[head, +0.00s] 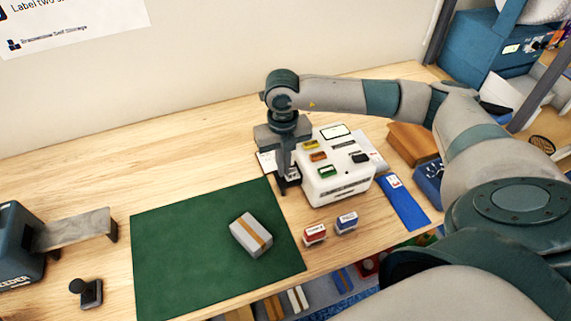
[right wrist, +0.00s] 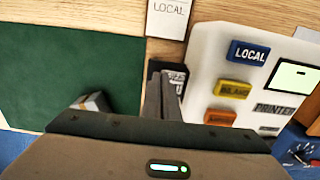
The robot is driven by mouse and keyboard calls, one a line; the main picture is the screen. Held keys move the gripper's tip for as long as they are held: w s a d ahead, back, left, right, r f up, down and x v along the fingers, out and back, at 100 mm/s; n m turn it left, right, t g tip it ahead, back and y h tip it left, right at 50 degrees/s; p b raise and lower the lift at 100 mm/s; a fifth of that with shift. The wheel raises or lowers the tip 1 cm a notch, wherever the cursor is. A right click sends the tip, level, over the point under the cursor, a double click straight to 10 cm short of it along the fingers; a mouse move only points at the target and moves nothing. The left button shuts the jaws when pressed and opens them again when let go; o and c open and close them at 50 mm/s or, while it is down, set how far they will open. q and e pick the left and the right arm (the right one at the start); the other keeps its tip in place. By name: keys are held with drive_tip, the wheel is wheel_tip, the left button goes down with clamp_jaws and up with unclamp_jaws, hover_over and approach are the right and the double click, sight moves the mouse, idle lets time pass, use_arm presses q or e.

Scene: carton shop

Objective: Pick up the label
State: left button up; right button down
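A white card printed LOCAL (right wrist: 168,18) lies on the bench beside the printer (right wrist: 215,60), beyond my right fingertips in the right wrist view. In the head view a white edge (head: 265,162) shows left of the printer (head: 335,185), partly behind my right gripper. My right gripper (head: 285,178) points down at the printer's left side. A small dark piece with pale marks (right wrist: 178,78) sits right by its fingertips (right wrist: 163,85); I cannot tell whether they touch it. The fingers look close together, but whether they are shut is unclear. My left gripper is out of view.
A grey carton with a tan stripe (head: 250,235) lies on the green mat (head: 175,250). Red (head: 315,234) and blue (head: 346,222) stamp-like blocks stand before the printer. A blue pad (head: 403,202) lies right of it. A feeder (head: 18,245) and dark stamp (head: 88,292) are at left.

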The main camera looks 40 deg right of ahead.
wheel_tip(320, 180, up, 10)
drive_tip(key=b, duration=0.3)
drive_tip(key=shift+f, duration=0.15)
idle(0.5)
